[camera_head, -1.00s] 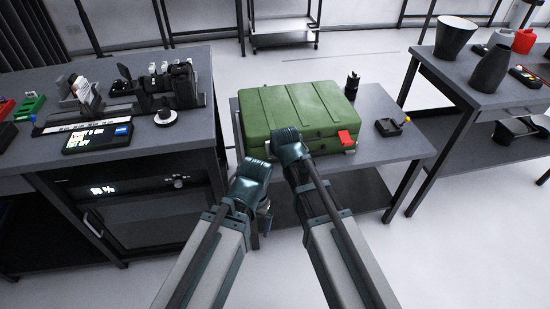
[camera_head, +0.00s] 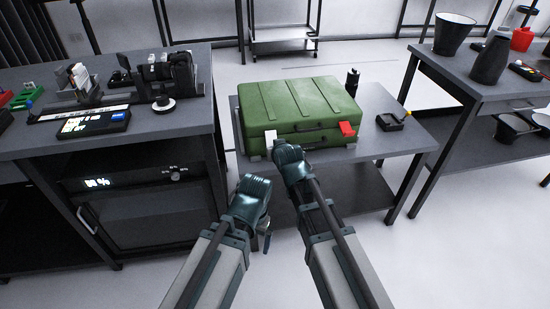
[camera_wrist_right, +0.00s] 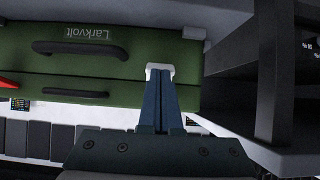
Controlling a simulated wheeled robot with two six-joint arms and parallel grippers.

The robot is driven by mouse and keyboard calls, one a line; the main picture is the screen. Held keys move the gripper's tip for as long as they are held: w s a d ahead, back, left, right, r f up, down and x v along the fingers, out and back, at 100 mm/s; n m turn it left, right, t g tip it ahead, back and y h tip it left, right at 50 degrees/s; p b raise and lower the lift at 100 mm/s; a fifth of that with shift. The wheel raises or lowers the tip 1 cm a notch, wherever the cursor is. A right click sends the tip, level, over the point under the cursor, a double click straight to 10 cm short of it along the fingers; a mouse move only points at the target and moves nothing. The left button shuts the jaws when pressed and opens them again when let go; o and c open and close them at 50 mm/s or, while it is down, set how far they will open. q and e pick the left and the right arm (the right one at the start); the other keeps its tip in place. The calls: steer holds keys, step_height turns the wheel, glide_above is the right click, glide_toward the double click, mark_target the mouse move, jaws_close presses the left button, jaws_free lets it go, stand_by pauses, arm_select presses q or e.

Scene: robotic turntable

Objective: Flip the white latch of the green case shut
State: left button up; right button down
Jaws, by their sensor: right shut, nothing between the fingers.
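The green case (camera_head: 300,105) lies with its lid down on the small table. Its white latch (camera_head: 270,138) shows at the left of the front face, and a red latch (camera_head: 347,129) at the right. In the right wrist view the white latch (camera_wrist_right: 160,70) sits across the tips of my right gripper (camera_wrist_right: 160,85), at the seam. The fingers are together and seem to touch it, not grip it. In the head view my right gripper (camera_head: 287,155) is just in front of the latch, its fingers hidden. My left gripper (camera_head: 265,238) hangs lower left, clear of the case; its opening is unclear.
The small grey table (camera_head: 385,145) holds a dark bottle (camera_head: 352,84) and a small black device (camera_head: 393,121) right of the case. A cluttered workbench (camera_head: 185,135) stands close on the left. Another table (camera_head: 480,90) with vessels stands on the right.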

arm_select(q)
step_height(320, 180, down, 8)
steer(key=b, duration=0.7)
steer(key=shift+s, duration=0.2)
arm_select(e)
steer(key=f+t, duration=0.1)
steer(key=w+f+t, duration=0.1)
steer(key=shift+a+f+t, duration=0.1)
steer(key=shift+f+t, duration=0.25)
steer(key=shift+t, duration=0.05)
arm_select(q)
steer(key=shift+a+r, duration=0.1)
steer(key=shift+r, duration=0.1)
steer(key=shift+r+p, duration=0.7)
steer(key=shift+p, duration=0.05)
arm_select(e)
steer(key=shift+r, duration=0.75)
